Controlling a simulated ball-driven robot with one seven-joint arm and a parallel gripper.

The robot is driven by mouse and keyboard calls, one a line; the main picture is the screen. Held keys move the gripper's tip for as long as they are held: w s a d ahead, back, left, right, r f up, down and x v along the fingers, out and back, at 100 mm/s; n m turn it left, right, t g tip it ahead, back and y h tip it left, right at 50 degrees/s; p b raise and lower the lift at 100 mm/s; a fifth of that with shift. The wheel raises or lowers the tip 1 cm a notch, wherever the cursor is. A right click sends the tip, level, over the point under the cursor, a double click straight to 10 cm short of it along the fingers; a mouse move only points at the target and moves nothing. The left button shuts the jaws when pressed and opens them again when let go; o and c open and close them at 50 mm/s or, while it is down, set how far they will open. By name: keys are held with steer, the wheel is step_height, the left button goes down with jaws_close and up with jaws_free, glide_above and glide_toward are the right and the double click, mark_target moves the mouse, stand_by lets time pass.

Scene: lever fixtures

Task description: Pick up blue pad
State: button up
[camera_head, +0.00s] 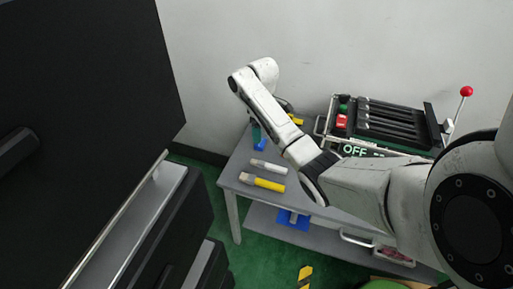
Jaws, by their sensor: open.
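A flat blue piece (295,219), which looks like the blue pad, lies on the lower shelf of the grey table. My arm reaches in from the right over the table and bends at the upper middle. My gripper is hidden behind my own arm links, so its place relative to the blue things does not show.
A white-and-tan item (268,166) and a yellow-and-tan item (262,182) lie on the grey table (238,173). A lever fixture (385,120) marked OFF, with a red-knobbed lever (466,92), stands at the back right. A dark cabinet (165,225) fills the left. Green floor lies between.

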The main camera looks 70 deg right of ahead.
steer(key=shift+d+f+b, duration=0.15)
steer(key=shift+f+b, duration=0.4)
steer(key=shift+f, duration=1.15)
steer(key=shift+d+f+b, duration=0.15)
steer(key=shift+f+b, duration=0.35)
steer(key=shift+f, duration=1.2)
steer(key=shift+c, duration=0.3)
steer(key=c, duration=1.1)
steer(key=shift+c, duration=0.2)
